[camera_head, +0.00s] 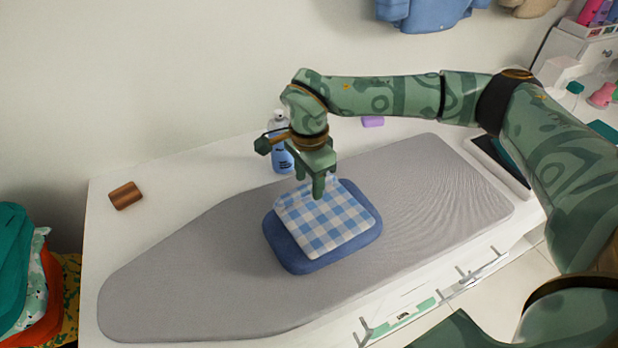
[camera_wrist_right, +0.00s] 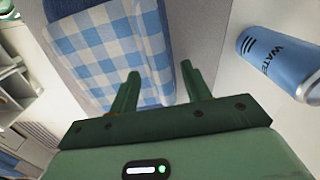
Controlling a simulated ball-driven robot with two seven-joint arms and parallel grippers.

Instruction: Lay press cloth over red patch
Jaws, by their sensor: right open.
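The press cloth (camera_head: 331,219), blue-and-white checked, lies on a blue padded piece (camera_head: 293,262) on the grey ironing board. The cloth's far edge is lifted or rumpled near my fingers. My right gripper (camera_head: 320,188) is open just above that far edge. In the right wrist view the gripper (camera_wrist_right: 158,80) shows its two fingers apart, with the checked cloth (camera_wrist_right: 100,50) beyond and between them. No red patch shows; whether it lies under the cloth cannot be seen. My left gripper is not in view.
The grey ironing board (camera_head: 180,270) lies on a white top. A blue water bottle (camera_head: 281,155) stands close behind my right gripper. A brown wooden roll (camera_head: 126,195) is at the left, a purple block (camera_head: 373,122) at the back, and a dark tray (camera_head: 500,160) at the right.

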